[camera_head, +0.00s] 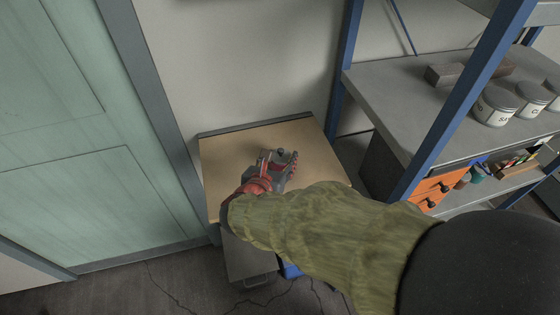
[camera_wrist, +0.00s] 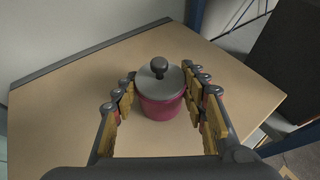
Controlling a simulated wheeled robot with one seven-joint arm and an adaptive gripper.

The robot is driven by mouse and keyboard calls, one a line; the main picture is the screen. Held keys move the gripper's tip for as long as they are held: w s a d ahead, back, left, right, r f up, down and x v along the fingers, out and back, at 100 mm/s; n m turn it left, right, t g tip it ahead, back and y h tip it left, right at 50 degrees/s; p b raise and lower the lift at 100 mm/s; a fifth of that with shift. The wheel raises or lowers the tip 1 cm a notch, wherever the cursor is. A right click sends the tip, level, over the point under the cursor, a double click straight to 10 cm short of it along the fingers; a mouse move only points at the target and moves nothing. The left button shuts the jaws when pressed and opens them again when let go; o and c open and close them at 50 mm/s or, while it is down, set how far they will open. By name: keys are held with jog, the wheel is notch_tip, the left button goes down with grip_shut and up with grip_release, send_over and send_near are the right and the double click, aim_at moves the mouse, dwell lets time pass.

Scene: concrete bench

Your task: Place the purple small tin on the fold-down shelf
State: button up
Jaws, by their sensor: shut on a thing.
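The purple small tin (camera_wrist: 161,106) has a grey lid with a dark round knob and looks upright between my fingers in the wrist view. My gripper (camera_wrist: 163,103) is shut on the tin, with a finger on each side of it. The fold-down shelf (camera_head: 225,160) is a light wooden board against the wall. It also fills most of the wrist view (camera_wrist: 70,110). My gripper (camera_head: 280,162) is over the middle of the shelf in the head view, where it mostly hides the tin. I cannot tell whether the tin's base touches the board.
A blue-framed rack with a grey shelf (camera_head: 400,95) stands at the right, holding white canisters (camera_head: 495,105) and a brick-like block (camera_head: 443,74). A green door (camera_head: 70,130) is at the left. The board around the tin is clear.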

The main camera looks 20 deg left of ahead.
jog(key=shift+r, duration=0.2)
jog(key=o, duration=1.3)
jog(key=shift+f, duration=0.2)
jog(key=shift+r, duration=0.2)
jog(key=p+v, duration=0.4)
jog(key=v, duration=0.8)
jog(key=shift+p, duration=0.35)
jog(key=shift+f, duration=0.1)
